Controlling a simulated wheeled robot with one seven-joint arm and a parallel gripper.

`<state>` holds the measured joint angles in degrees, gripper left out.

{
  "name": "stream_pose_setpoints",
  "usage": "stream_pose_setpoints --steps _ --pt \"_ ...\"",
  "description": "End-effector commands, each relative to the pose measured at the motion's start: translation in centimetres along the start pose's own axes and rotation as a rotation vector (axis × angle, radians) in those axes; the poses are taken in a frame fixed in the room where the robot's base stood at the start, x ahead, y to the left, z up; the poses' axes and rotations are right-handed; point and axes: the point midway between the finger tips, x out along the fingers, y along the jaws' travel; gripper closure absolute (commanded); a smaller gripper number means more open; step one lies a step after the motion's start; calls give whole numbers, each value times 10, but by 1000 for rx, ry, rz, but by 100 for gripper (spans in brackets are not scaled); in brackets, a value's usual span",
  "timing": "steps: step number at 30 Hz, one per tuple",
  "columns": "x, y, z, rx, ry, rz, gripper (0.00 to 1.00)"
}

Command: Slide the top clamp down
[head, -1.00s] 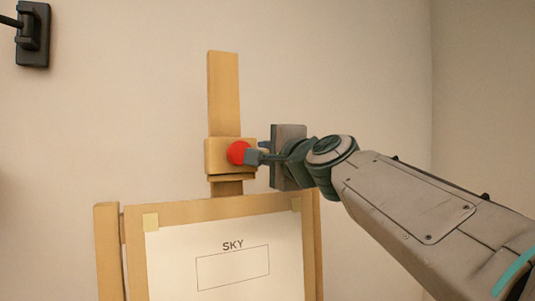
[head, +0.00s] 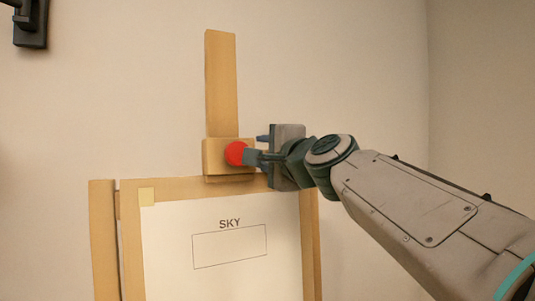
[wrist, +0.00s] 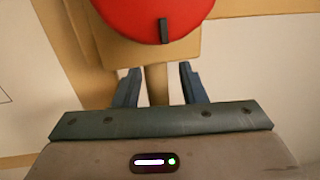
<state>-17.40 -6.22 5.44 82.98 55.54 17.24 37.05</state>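The top clamp (head: 214,156) is a wooden block with a round red knob (head: 235,153) on the easel's upright mast (head: 221,85). In the head view its lower edge sits at the top edge of the easel board, with no clear gap. My gripper (head: 257,149) is at the knob's right side, with one finger overlapping its edge in the picture. In the wrist view my gripper's two fingers (wrist: 159,78) stand apart with nothing held between them. The red knob (wrist: 150,12) and its black mark are just beyond the fingertips.
The easel board (head: 180,187) holds a white sheet (head: 215,285) marked "SKY" with an outlined rectangle, taped at its upper left corner. A dark wall fixture (head: 30,25) is at the upper left. The wall right of the easel is clear.

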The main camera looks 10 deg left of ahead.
Motion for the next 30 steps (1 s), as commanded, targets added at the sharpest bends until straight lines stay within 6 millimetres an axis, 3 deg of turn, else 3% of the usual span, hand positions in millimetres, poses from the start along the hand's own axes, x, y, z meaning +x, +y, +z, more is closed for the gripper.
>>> stream_pose_setpoints --steps 8,21,30 --pt "-16 2 0 -1 0 -1 62" --pt "-107 2 0 -2 2 -2 62" --pt "-137 1 0 0 1 0 62"
